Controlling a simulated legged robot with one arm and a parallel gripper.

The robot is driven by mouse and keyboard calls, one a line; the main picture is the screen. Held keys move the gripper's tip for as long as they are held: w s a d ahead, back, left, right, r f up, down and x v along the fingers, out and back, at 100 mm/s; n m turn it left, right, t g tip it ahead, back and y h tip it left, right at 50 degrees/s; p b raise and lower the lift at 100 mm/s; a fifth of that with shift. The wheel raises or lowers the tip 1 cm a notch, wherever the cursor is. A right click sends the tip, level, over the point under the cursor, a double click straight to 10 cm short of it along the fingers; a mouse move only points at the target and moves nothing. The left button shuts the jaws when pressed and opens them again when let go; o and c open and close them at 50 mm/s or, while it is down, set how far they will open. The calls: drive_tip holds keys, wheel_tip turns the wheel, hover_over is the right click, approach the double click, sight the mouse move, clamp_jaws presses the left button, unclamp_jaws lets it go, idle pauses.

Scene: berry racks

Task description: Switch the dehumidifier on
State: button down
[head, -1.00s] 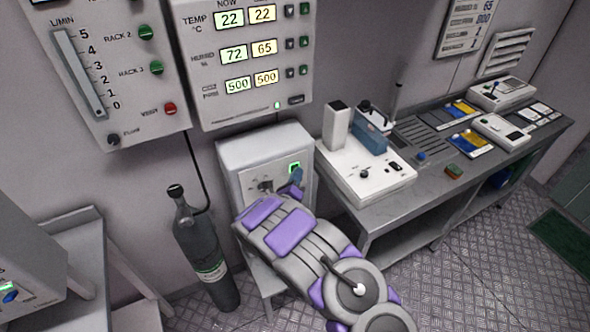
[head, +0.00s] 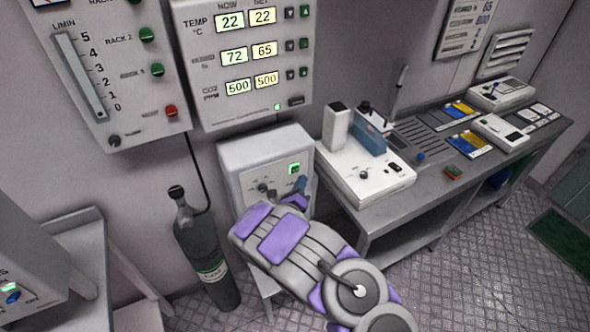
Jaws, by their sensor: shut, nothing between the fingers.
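A white box (head: 262,150), apparently the dehumidifier, stands against the wall below the climate panel. Its label is too small to read. Its front has a lit green switch or indicator (head: 294,168) at the upper right and a dark knob (head: 263,187) at the left. My purple and grey arm hides the lower front of the box. I cannot tell whether the tip touches the front.
A dark gas bottle (head: 206,248) stands left of the box. The climate panel (head: 245,110) above reads humidity 72 against 65. A metal bench (head: 448,183) with a white instrument (head: 350,170) is close on the right.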

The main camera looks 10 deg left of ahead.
drive_tip(key=shift+s+d+p, duration=0.25)
drive_tip(key=shift+s+d, duration=0.25)
drive_tip(key=shift+s, duration=0.25)
drive_tip(key=shift+s+d+p, duration=0.25)
drive_tip(key=shift+s+d, duration=0.25)
drive_tip(key=shift+s, duration=0.2)
